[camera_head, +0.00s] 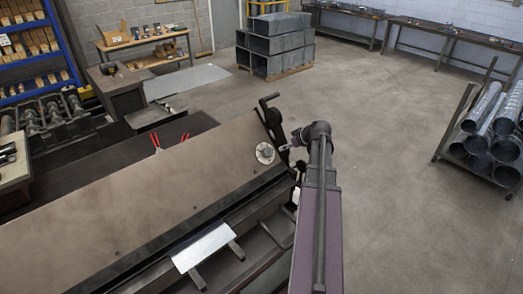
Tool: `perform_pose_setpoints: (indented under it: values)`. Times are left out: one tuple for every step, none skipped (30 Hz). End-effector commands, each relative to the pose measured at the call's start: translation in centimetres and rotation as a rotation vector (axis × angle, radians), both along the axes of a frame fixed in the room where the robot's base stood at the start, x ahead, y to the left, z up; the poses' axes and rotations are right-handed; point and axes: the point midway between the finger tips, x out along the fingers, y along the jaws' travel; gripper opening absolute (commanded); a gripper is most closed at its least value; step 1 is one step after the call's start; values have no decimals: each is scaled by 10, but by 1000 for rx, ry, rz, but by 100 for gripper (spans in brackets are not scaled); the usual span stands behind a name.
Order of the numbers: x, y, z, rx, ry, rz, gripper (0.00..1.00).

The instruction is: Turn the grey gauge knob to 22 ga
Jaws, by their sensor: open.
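The round gauge dial (264,156) is pale and sits on the brown sloped top of a long machine, near its right end. The grey knob (266,152) shows as a small darker spot at its middle. Its pointer and the gauge marks are too small to read. My gripper (284,149) is open, just right of the dial, at the end of my arm that rises from the bottom of the view. A small gap seems to lie between them; I cannot tell whether it touches the knob.
A dark crank-like lever (269,107) stands behind the dial at the machine's end. Red-handled pliers (156,141) lie farther left. A pale sheet (203,247) rests on the front supports. A pipe rack (446,143) stands at right; open floor lies between.

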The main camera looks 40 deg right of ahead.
Motion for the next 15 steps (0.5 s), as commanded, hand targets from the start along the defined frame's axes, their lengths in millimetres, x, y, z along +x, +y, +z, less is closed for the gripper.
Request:
perform_pose_setpoints:
  values:
    - [0, 0, 0, 0, 0, 0, 100]
    - [0, 0, 0, 0, 0, 0, 100]
    - [1, 1, 0, 0, 0, 1, 100]
    - [1, 1, 0, 0, 0, 1, 100]
    - [1, 1, 0, 0, 0, 3, 100]
    - [1, 2, 0, 0, 0, 3, 100]
    - [2, 2, 0, 0, 0, 4, 100]
    - [2, 2, 0, 0, 0, 4, 100]
    - [2, 2, 0, 0, 0, 6, 100]
    - [2, 3, 0, 0, 0, 6, 100]
    - [3, 3, 0, 0, 0, 6, 100]
    - [3, 3, 0, 0, 0, 7, 100]
    - [3, 4, 0, 0, 0, 7, 100]
    - [3, 4, 0, 0, 1, 7, 100]
    - [4, 4, 0, 0, 1, 9, 100]
